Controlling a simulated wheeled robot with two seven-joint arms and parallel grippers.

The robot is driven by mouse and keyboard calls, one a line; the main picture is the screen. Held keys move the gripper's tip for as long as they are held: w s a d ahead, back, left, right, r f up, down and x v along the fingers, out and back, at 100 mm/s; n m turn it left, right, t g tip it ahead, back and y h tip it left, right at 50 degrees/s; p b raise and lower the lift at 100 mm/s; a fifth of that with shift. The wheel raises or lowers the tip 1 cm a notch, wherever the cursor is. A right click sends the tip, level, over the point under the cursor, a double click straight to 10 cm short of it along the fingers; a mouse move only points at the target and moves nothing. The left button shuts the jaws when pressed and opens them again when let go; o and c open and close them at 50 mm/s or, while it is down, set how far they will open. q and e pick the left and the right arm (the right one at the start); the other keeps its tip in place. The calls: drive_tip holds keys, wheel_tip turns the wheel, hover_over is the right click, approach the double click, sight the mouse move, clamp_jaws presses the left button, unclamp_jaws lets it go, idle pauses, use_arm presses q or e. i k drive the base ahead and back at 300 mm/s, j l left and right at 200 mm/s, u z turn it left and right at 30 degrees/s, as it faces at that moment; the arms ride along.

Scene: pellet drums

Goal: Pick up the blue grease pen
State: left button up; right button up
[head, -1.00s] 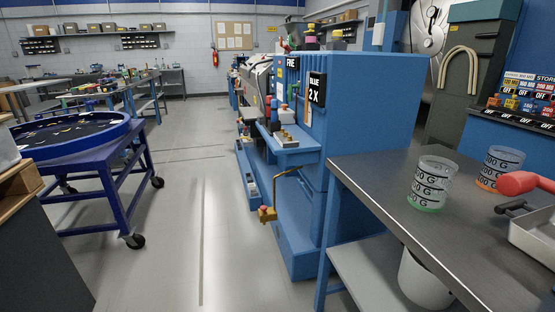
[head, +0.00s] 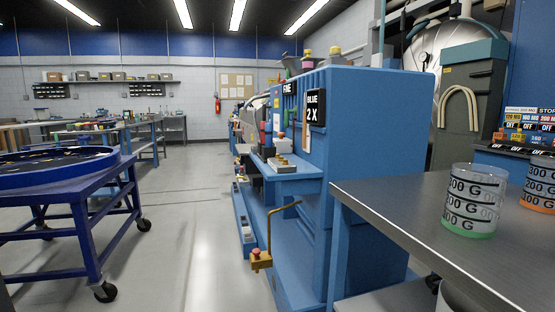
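I cannot make out a blue grease pen in the head view. Small items sit on the ledge (head: 290,174) of the blue machine (head: 368,150), too small to identify as a pen. Neither of my grippers shows in this view.
A metal table (head: 400,215) at the right holds two clear cups marked in grams, one green-based (head: 473,200) and one orange-based (head: 540,188). A blue wheeled cart (head: 72,187) stands at the left. Open floor (head: 185,230) lies between cart and machine. Workbenches stand at the back.

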sight(268, 127)
drive_tip(key=i+j, duration=0.35)
drive_tip(key=i, duration=0.15)
drive_tip(key=i+j, duration=0.3)
drive_tip(key=i, duration=0.2)
drive_tip(key=i+z, duration=0.1)
drive_tip(key=z, duration=0.35)
drive_tip(key=j+z, duration=0.15)
drive_tip(key=z, duration=0.3)
drive_tip(key=i+j+z, duration=0.15)
drive_tip(key=z, duration=0.3)
